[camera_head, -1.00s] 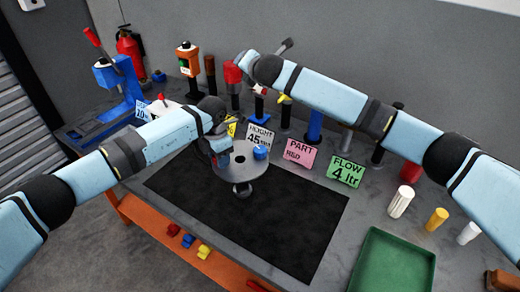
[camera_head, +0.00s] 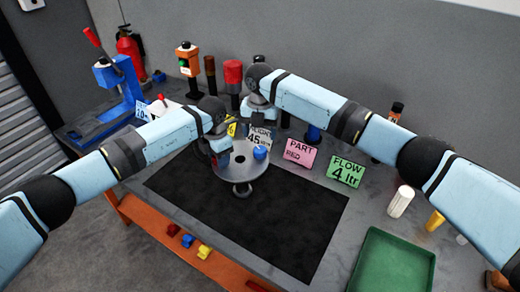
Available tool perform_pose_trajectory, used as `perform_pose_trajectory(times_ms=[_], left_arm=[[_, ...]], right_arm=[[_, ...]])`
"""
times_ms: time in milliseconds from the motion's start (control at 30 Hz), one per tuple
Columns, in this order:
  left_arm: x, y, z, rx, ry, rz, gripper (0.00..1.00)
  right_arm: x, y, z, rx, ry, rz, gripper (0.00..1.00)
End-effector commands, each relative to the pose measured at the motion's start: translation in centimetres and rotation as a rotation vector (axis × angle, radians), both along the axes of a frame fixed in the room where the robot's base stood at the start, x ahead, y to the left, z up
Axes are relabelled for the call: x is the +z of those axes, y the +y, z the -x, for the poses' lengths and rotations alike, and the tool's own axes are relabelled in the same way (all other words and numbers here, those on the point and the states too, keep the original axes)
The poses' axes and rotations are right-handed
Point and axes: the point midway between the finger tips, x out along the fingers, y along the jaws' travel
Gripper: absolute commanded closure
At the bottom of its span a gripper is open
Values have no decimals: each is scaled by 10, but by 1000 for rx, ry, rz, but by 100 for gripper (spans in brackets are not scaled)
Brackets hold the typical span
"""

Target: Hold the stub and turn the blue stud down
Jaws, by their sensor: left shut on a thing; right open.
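A round grey disc (camera_head: 240,174) of the positioner stands on the black mat, with a dark hole near its middle. The blue stud (camera_head: 260,152) sticks up from the disc's right far side. My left gripper (camera_head: 221,158) is at the disc's left far edge, shut on the stub, which the fingers and wrist mostly hide. My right gripper (camera_head: 261,116) is open, pointing down behind and above the disc, near the white card. Its fingertips are small and hard to make out. It is apart from the blue stud.
Several upright tools line the back. A green tray (camera_head: 392,266) and a white cylinder (camera_head: 401,202) are at the right. The black mat (camera_head: 290,220) is clear in front.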

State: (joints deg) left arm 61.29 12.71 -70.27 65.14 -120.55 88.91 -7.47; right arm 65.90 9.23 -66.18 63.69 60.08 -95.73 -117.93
Motion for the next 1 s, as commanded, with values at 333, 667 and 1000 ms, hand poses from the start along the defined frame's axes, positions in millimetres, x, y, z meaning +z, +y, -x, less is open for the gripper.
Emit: perform_pose_trajectory(times_ms=[333,667,1000], left_arm=[[0,0,0,0,-1,1,100],[0,0,0,0,-1,1,100],[0,0,0,0,-1,1,100]], right_arm=[[-61,0,0,-1,-1,1,30],[-74,0,0,-1,-3,1,30],[-73,0,0,-1,-3,0,79]])
